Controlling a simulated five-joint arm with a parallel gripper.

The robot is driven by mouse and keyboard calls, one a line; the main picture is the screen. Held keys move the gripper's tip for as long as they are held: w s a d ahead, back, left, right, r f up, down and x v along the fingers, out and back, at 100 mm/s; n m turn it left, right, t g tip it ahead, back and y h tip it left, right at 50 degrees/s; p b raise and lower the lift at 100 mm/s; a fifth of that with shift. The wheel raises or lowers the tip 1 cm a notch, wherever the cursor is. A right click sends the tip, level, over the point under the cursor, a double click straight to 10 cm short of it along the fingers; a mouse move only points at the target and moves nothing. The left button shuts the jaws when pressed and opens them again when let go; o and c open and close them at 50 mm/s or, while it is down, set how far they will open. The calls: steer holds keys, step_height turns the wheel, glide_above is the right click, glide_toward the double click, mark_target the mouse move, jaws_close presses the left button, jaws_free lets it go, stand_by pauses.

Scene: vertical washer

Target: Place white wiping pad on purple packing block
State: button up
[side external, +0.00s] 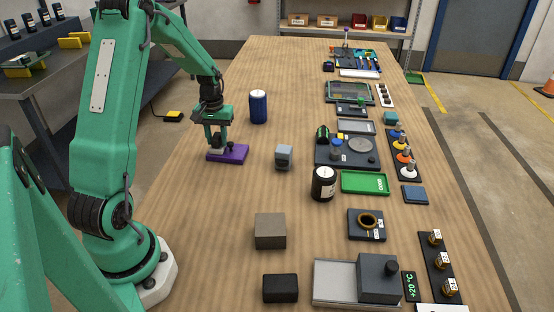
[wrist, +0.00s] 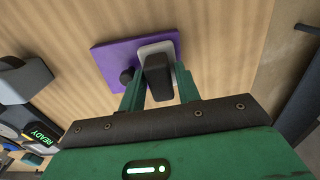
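The purple packing block (side external: 236,155) lies flat on the table, with a small dark knob (wrist: 126,75) on it. The white wiping pad (wrist: 157,48) has a dark upright handle (wrist: 158,76) and appears to rest on the right part of the purple block (wrist: 110,58) in the wrist view. In the side view the pad (side external: 216,150) shows small and pale at the block's left end. My gripper (side external: 215,142) is directly above the pad. In the wrist view its green fingers (wrist: 160,72) stand either side of the handle, seemingly with narrow gaps. The pad's underside is hidden.
A dark blue can (side external: 258,107) stands behind the block, and a grey cube-like device (side external: 284,157) stands to its right. A black jar (side external: 324,184) and a green tray (side external: 365,182) are farther right. The table in front of the block is clear down to a brown box (side external: 270,231).

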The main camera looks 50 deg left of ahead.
mark_target(218, 136)
steer(key=shift+r, duration=0.1)
step_height(218, 136, up, 12)
stand_by(1.0)
stand_by(0.4)
steer(key=s+d+r+m+t+y, duration=0.15)
steer(key=d+r, duration=0.25)
steer(key=d, duration=0.4)
steer(key=s+d+r+m+t+h, duration=0.1)
steer(key=s+d+r+m, duration=0.2)
steer(key=d, duration=0.4)
steer(key=s+d+r+m+t, duration=0.1)
steer(key=s+d+m+t, duration=0.2)
steer(key=s+d, duration=0.6)
steer(key=d+m, duration=0.1)
steer(key=d, duration=0.2)
steer(key=shift+d+r, duration=0.3)
steer(key=shift+r, duration=0.05)
